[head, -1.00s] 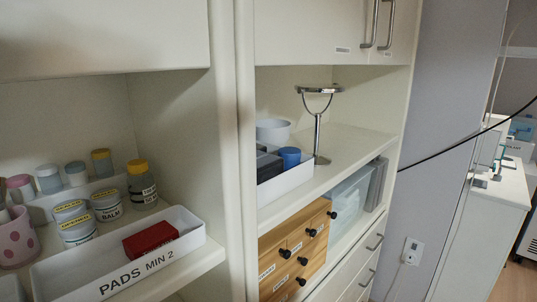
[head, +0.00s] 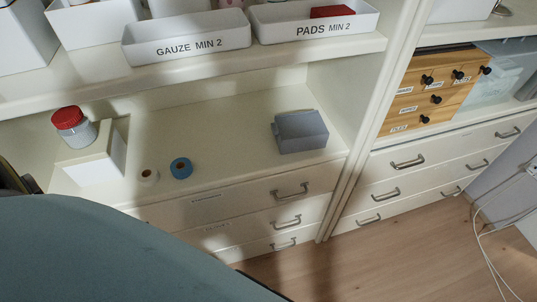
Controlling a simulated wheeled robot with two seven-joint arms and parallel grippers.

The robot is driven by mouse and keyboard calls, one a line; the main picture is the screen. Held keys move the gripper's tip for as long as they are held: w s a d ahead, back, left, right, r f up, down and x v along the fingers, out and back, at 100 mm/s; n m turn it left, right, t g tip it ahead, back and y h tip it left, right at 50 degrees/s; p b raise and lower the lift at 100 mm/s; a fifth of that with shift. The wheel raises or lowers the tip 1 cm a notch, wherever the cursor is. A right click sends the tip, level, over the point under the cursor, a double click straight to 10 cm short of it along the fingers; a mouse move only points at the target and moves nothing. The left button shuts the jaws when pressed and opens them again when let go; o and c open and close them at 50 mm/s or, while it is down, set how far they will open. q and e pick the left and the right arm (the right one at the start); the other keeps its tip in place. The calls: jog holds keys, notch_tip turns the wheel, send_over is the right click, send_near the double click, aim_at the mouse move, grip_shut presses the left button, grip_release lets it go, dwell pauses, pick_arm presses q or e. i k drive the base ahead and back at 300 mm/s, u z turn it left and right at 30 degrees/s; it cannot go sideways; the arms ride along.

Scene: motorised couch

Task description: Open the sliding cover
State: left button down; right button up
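I cannot make out a sliding cover in the head view. A teal padded surface (head: 110,255), which looks like the couch, fills the lower left corner and hides part of the cabinet behind it. Neither of my grippers is in view.
A white cabinet shelf (head: 235,150) holds a grey box (head: 300,132), a white box (head: 93,158), a red-capped jar (head: 74,128) and a blue roll (head: 181,168). Closed drawers (head: 245,205) are below. A wooden drawer box (head: 428,90) stands right. Wooden floor (head: 385,250) is clear; cables (head: 488,235) hang far right.

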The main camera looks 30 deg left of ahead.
aim_at(293, 126)
jog(key=z, duration=0.25)
jog(key=k, duration=0.4)
jog(key=u, duration=1.05)
jog(key=i, duration=0.85)
jog(key=z, duration=0.25)
